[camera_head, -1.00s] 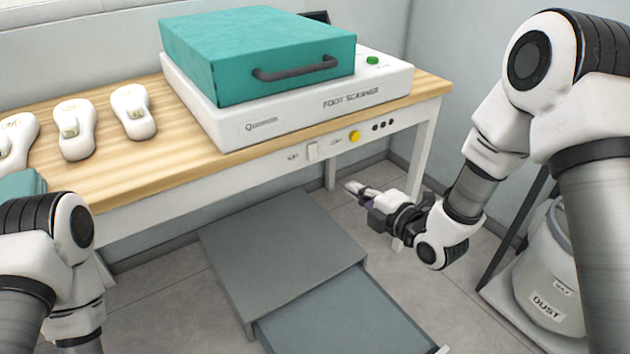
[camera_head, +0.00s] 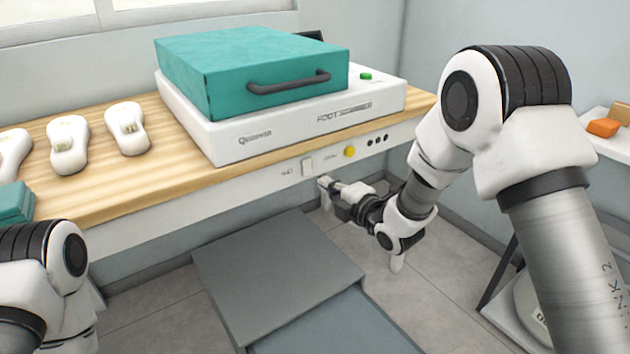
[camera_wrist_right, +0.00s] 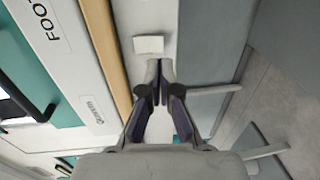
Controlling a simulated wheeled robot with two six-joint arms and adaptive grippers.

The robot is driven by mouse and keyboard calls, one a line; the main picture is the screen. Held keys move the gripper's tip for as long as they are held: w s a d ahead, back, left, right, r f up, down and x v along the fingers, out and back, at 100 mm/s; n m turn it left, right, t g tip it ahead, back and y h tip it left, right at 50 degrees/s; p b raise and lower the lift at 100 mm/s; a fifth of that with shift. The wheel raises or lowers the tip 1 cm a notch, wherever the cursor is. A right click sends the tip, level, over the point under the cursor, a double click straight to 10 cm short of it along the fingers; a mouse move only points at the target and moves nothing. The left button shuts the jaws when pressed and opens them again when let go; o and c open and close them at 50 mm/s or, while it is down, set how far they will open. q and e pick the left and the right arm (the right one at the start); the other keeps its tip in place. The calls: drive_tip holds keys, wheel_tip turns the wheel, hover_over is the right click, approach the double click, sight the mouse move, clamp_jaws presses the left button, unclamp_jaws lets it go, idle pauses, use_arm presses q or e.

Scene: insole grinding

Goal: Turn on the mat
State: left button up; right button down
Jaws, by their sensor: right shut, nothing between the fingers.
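The white rocker switch (camera_head: 307,166) sits on the front panel of the table, left of a yellow button (camera_head: 349,151). In the right wrist view the switch (camera_wrist_right: 149,44) appears as a white block just beyond my fingertips. My right gripper (camera_head: 325,181) is shut and empty, pointing at the panel just below and right of the switch; the fingertips (camera_wrist_right: 160,68) look apart from it. A grey mat-like platform (camera_head: 275,270) lies on the floor below, with a darker panel sliding out at its front. My left gripper is out of view.
The wooden table (camera_head: 170,165) carries a foot scanner (camera_head: 290,130) with a teal lid (camera_head: 225,65), and white foot-shaped pieces (camera_head: 128,130) at left. A dust bin (camera_head: 530,300) stands at lower right. Open floor lies between platform and bin.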

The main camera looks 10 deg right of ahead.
sight(308, 174)
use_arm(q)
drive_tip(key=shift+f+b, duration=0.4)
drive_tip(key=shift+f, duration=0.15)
use_arm(e)
drive_tip(key=x, duration=0.5)
drive_tip(key=shift+w, duration=0.1)
